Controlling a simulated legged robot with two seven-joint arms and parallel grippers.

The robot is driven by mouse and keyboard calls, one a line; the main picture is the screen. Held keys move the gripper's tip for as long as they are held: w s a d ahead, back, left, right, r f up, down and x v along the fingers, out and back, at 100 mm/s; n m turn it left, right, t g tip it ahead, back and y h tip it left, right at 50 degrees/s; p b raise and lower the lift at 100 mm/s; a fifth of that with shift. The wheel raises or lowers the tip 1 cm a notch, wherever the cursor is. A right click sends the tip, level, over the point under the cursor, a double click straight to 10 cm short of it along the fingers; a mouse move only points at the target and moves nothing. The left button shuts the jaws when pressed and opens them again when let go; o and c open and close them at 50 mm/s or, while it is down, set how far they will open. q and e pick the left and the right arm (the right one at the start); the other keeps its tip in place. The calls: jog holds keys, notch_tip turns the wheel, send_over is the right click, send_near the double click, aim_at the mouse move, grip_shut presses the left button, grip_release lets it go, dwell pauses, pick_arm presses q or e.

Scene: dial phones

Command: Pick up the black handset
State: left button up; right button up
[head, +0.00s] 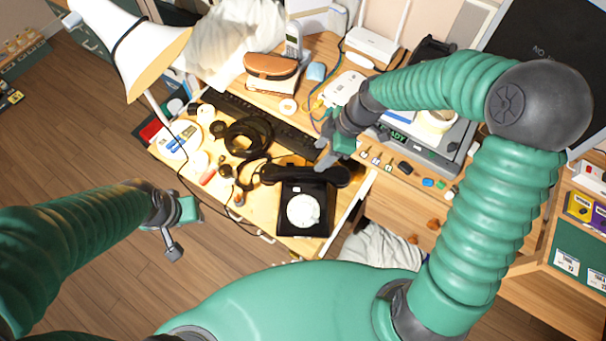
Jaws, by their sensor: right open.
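The black handset (290,174) lies across the top of a black dial phone (318,224) with a white dial, on the cluttered wooden desk. My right gripper (328,161) is open, just above the handset's right half in the picture. I cannot tell whether its fingers touch the handset. My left gripper (175,232) is at the left, away from the desk's front edge and apart from the phone.
A white lamp (150,50) stands at the left. A white router (374,47) and a grey device (428,150) are at the back right. Wooden floor is free at the left.

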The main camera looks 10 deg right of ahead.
aim_at(305, 171)
jog(key=x, duration=0.5)
jog(key=shift+s+f, duration=0.15)
jog(key=shift+f, duration=0.3)
jog(key=shift+f+b, duration=0.3)
jog(key=shift+f, duration=0.1)
jog(key=x, duration=0.2)
jog(key=a+x, duration=0.1)
jog(key=x, duration=0.2)
jog(key=shift+w+r, duration=0.15)
jog(key=shift+w, duration=0.05)
jog(key=shift+d, duration=0.25)
jog(key=c, duration=0.8)
grip_shut()
jog(key=shift+a, duration=0.15)
